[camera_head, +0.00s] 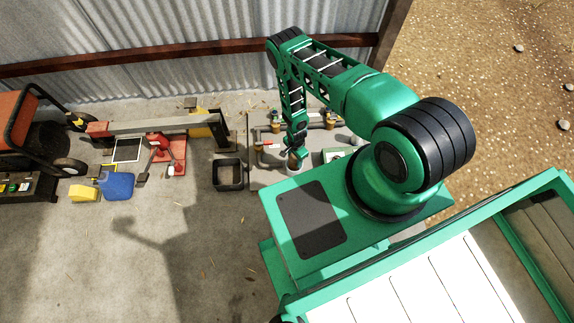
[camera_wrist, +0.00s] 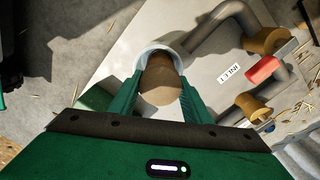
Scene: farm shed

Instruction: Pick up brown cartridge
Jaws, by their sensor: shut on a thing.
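The brown cartridge (camera_wrist: 160,80) shows in the wrist view between the two green fingers of my gripper (camera_wrist: 160,98). The fingers are shut on it from both sides. A pale round cup or housing (camera_wrist: 150,54) surrounds its far end, and I cannot tell whether the cartridge is still seated in it. In the head view my gripper (camera_head: 295,156) points down over the pale housing (camera_head: 293,168) on the pipe panel. The cartridge is too small to make out clearly there.
A grey pipe (camera_wrist: 215,30) runs beside the housing on the panel, near brass fittings (camera_wrist: 266,41) and a red valve handle (camera_wrist: 264,70). An open black bin (camera_head: 228,174) stands left of the panel. A blue container (camera_head: 117,186) lies farther left. The front floor is clear.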

